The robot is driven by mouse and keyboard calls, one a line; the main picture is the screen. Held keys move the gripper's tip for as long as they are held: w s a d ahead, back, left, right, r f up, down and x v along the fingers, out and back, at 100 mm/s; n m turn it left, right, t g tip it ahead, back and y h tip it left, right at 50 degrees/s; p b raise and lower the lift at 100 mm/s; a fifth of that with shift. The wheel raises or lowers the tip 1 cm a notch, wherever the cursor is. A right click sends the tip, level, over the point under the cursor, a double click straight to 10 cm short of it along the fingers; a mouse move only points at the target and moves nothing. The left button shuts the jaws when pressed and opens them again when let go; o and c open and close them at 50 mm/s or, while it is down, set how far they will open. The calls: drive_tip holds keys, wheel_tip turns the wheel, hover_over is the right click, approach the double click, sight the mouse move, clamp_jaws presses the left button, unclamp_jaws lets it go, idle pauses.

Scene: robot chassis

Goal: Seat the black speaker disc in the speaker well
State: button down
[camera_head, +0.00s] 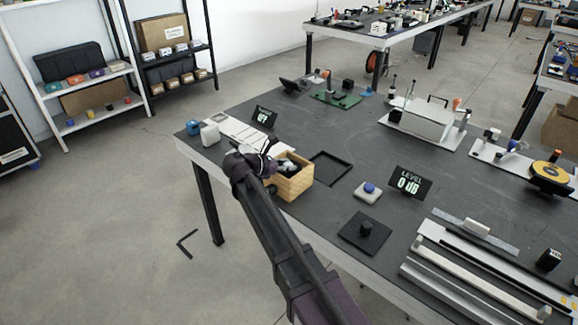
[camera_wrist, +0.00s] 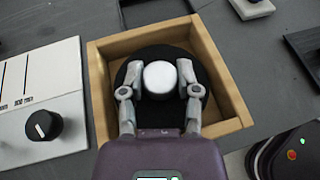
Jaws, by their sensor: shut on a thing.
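The black speaker disc (camera_wrist: 160,52) lies within the walls of an open wooden box (camera_wrist: 98,85) in the wrist view. A white round knob (camera_wrist: 160,78) stands at the middle of the disc. My gripper (camera_wrist: 160,70) is shut on this knob, with one finger on each side. The wooden box also shows in the head view (camera_head: 295,187), at the table's near left edge, with my gripper (camera_head: 277,166) at its opening. The disc covers most of the box's inside, so the well under it is hidden. I cannot tell whether the disc rests on the bottom.
A white panel with a black dial (camera_wrist: 42,125) stands close left of the box. An empty black square frame (camera_head: 330,168) lies to its right. A white block with a blue button (camera_head: 368,190) and a "LEVEL 0 dB" display (camera_head: 409,183) stand farther right.

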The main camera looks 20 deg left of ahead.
drive_tip(key=shift+d+f+b, duration=0.1)
drive_tip(key=shift+f+b, duration=0.2)
drive_tip(key=shift+b, duration=0.05)
drive_tip(key=shift+s, duration=0.1)
drive_tip(key=shift+c, duration=1.6)
unclamp_jaws()
drive_tip(key=shift+s+d, duration=0.1)
drive_tip(key=shift+r, duration=0.1)
drive_tip(key=shift+r+p, duration=0.4)
drive_tip(key=shift+p, duration=0.25)
drive_tip(key=p+v, duration=0.4)
drive_tip(key=v, duration=0.8)
drive_tip(key=shift+w+p, duration=0.2)
drive_tip(key=shift+p, duration=0.1)
drive_tip(key=shift+r, duration=0.1)
